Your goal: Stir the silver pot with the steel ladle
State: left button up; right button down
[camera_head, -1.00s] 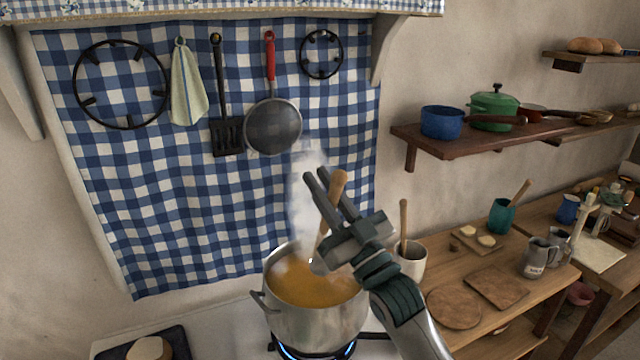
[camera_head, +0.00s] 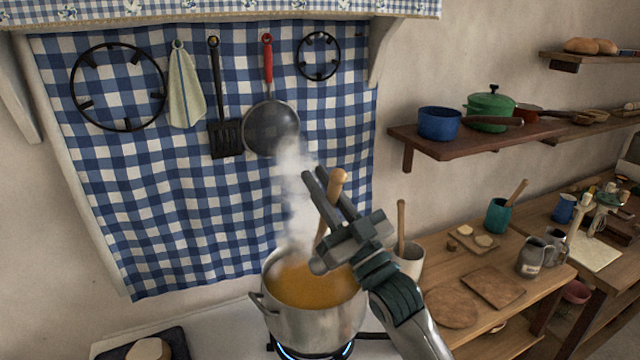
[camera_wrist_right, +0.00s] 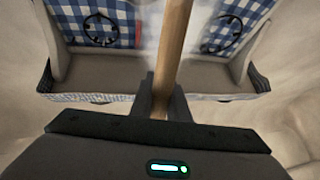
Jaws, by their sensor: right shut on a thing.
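The silver pot (camera_head: 315,325) stands on a lit burner, with orange-brown soup (camera_head: 310,287) in it and steam rising. My right gripper (camera_head: 318,180) is above the pot's right side, shut on the light wooden handle (camera_head: 337,183) of a tool. The handle slants down toward the soup. Its lower end is hidden behind my gripper and in the soup, so I cannot see whether it is the steel ladle. The handle also runs between the fingers in the right wrist view (camera_wrist_right: 173,50). My left gripper is not in view.
A pale crock (camera_head: 411,262) with a wooden-handled tool stands close right of the pot. Boards (camera_head: 492,287) and mugs sit on the wooden counter. A spatula (camera_head: 225,138) and a red-handled pan (camera_head: 270,128) hang behind. A dark board (camera_head: 175,342) lies at front left.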

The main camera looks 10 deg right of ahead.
jog(key=shift+r, duration=0.1)
jog(key=shift+r+p, duration=0.4)
jog(key=shift+r, duration=2)
